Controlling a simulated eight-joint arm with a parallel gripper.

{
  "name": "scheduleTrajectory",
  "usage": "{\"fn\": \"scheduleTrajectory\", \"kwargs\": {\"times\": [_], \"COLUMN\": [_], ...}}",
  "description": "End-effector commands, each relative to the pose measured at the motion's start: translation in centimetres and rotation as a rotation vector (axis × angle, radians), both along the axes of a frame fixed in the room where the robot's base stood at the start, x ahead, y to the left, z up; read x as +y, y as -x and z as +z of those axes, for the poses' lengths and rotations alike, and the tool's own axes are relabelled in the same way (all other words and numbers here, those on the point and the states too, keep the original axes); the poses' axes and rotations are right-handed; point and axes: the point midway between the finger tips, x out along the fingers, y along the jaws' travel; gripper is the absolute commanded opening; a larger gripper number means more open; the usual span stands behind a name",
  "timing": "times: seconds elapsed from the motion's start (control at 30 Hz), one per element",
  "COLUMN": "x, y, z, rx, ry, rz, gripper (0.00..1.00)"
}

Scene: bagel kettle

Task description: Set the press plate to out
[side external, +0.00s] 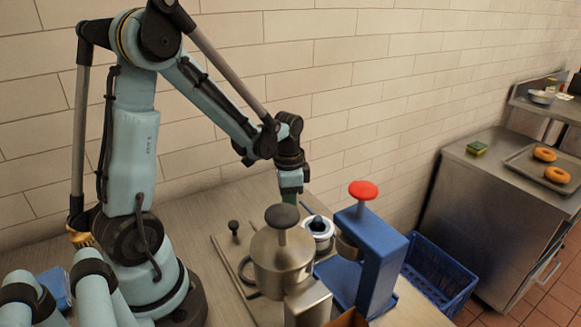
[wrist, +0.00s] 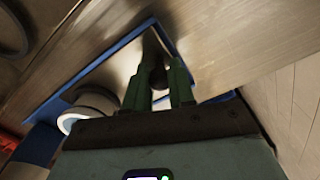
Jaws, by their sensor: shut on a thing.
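The blue press (side external: 372,255) with a red knob (side external: 363,190) stands right of centre in the side view. In the wrist view a shiny metal plate (wrist: 112,68) with blue edging stretches beneath my gripper (wrist: 160,92). I take this to be the press plate. The green fingers are shut on a dark knob (wrist: 154,62) at the plate, partly hidden between them. In the side view my gripper (side external: 290,198) points down behind the steel pot, which hides its fingertips and the grip.
The steel pot (side external: 282,265) with a black knob stands close in front. A white round vessel (side external: 319,229) is beside the press. A blue crate (side external: 437,275) lies right of it. A far counter holds a tray (side external: 530,165) of bagels and a sponge (side external: 477,148). The tiled wall rises behind.

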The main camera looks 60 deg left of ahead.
Motion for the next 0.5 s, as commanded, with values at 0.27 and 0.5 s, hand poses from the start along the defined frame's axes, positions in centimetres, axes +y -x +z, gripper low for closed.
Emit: {"fn": "scheduleTrajectory", "kwargs": {"times": [0.27, 0.5], "x": [0.67, 0.5], "y": [-0.09, -0.05], "z": [0.03, 0.01], "rx": [-0.005, -0.003], "ry": [-0.017, -0.014], "rz": [0.008, 0.007], "gripper": [0.3, 0.48]}}
